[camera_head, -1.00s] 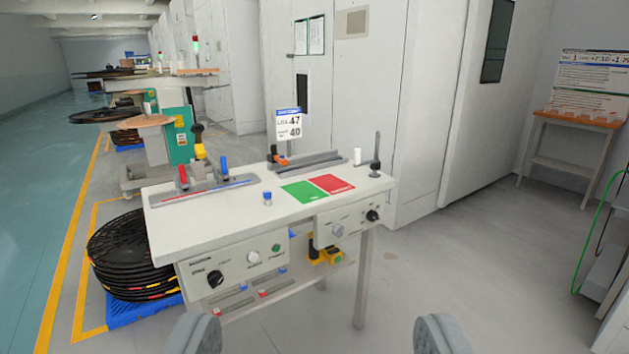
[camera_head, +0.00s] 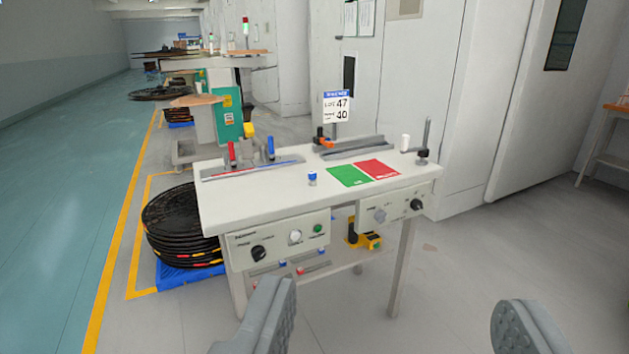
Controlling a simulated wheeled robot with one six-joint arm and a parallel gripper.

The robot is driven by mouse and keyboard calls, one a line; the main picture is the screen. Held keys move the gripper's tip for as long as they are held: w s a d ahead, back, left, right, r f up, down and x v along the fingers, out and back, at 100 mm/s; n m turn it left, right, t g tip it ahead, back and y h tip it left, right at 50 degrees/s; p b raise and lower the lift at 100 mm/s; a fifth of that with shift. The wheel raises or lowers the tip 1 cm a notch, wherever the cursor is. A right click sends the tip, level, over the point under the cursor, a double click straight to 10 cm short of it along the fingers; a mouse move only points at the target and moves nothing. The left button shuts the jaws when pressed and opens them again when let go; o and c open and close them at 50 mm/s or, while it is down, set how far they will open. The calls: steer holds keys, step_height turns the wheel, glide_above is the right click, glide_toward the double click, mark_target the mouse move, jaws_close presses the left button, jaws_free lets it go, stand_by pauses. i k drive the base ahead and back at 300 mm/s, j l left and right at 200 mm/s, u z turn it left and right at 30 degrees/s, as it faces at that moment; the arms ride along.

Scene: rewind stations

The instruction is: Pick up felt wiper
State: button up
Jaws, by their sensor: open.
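My gripper (camera_head: 393,311) is open and empty, its two grey fingers wide apart at the bottom of the view, in front of the white worktable (camera_head: 250,206). I cannot tell for certain which thing is the felt wiper. A small white upright cylinder (camera_head: 405,143) stands near the back right of the tabletop. A small blue-topped piece (camera_head: 312,178) stands near the middle of the tabletop. Both are well beyond my fingers.
Green (camera_head: 349,176) and red (camera_head: 378,169) pads lie on the tabletop. A dark post (camera_head: 424,150) stands at its right end, rails and a sign (camera_head: 336,107) at the back. Black reels (camera_head: 184,228) are stacked left. Floor on the right is clear.

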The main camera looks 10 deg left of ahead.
mark_target(313, 176)
steer(key=i+l, duration=0.1)
steer(key=i, duration=1.4)
